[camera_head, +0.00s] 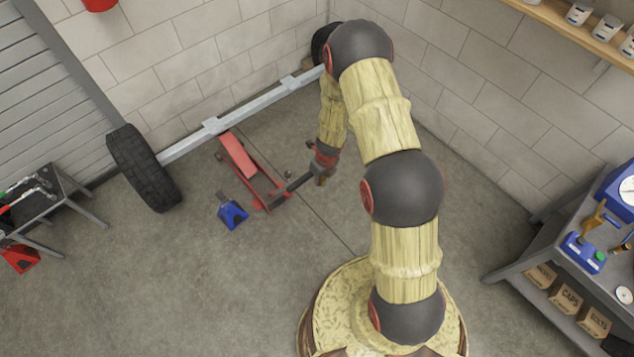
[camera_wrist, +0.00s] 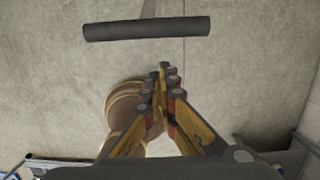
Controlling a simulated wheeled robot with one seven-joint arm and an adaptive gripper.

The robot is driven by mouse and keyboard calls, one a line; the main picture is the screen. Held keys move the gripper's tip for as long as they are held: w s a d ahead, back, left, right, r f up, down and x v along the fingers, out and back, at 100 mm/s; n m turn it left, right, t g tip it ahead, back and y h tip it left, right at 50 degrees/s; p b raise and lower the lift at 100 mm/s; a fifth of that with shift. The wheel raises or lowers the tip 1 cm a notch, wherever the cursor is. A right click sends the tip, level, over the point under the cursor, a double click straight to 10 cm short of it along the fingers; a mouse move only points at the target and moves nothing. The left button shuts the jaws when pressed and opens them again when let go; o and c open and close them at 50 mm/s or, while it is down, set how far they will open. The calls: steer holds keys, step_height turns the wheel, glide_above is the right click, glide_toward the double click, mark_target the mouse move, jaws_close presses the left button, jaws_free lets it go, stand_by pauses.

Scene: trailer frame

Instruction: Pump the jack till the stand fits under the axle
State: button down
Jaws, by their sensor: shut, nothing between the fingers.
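The red floor jack (camera_head: 240,160) stands on the floor with its far end by the grey axle (camera_head: 190,143); I cannot tell whether they touch. Its dark handle (camera_head: 291,187) reaches right towards my gripper (camera_head: 322,180). In the wrist view the handle's dark crossbar (camera_wrist: 146,28) lies beyond my fingertips (camera_wrist: 165,72), apart from them in the picture. My gripper is shut and empty. The blue stand (camera_head: 232,213) is upright on the floor, left of the jack's near end and clear of the axle.
A tyre (camera_head: 145,168) is on the axle's left end; the far one (camera_head: 322,42) is partly hidden by my arm. A shelved cart (camera_head: 560,250) stands at right. The floor between is clear.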

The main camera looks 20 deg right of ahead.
step_height(320, 180, up, 7)
steer(key=p, duration=0.3)
steer(key=shift+a+f, duration=0.15)
steer(key=shift+w+f, duration=0.1)
steer(key=shift+w, duration=0.1)
stand_by(1.5)
